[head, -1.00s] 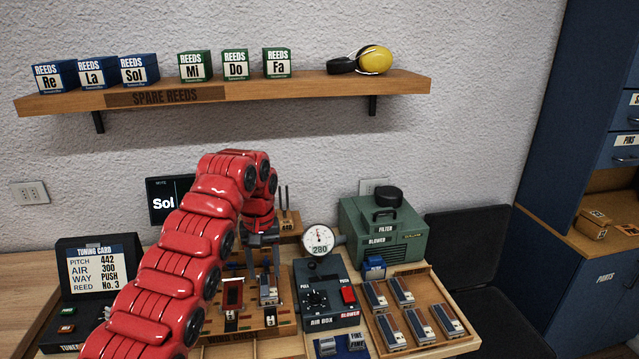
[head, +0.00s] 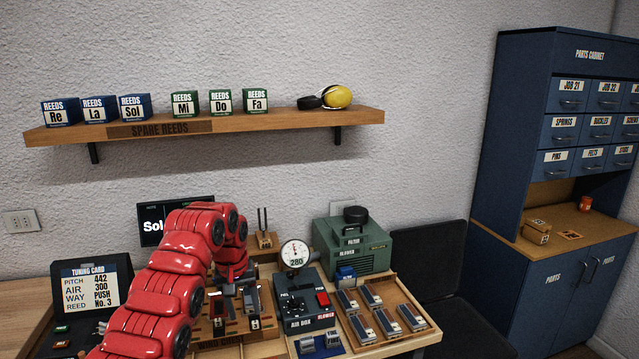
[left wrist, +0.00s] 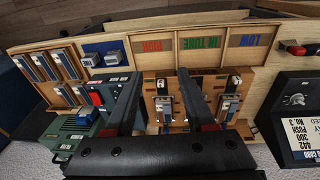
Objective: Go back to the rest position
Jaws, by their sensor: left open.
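My left arm comes in from the lower left in the head view, and its gripper (head: 238,290) hangs over the wind chest area of the workbench. In the left wrist view the two dark fingers (left wrist: 160,100) stand wide apart. The gripper is open, with nothing held between the fingers. Reed blocks (left wrist: 164,106) sit in the wooden chest below and between the fingers. My arm hides part of the chest in the head view. My right gripper is not seen in any view.
The air box (head: 303,297) with its gauge (head: 296,254) stands just right of the gripper. A tray (head: 432,330) of reed blocks and the green blower (head: 352,245) are further right. The tuning card (head: 90,285) is at left. A shelf (head: 290,121) hangs above.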

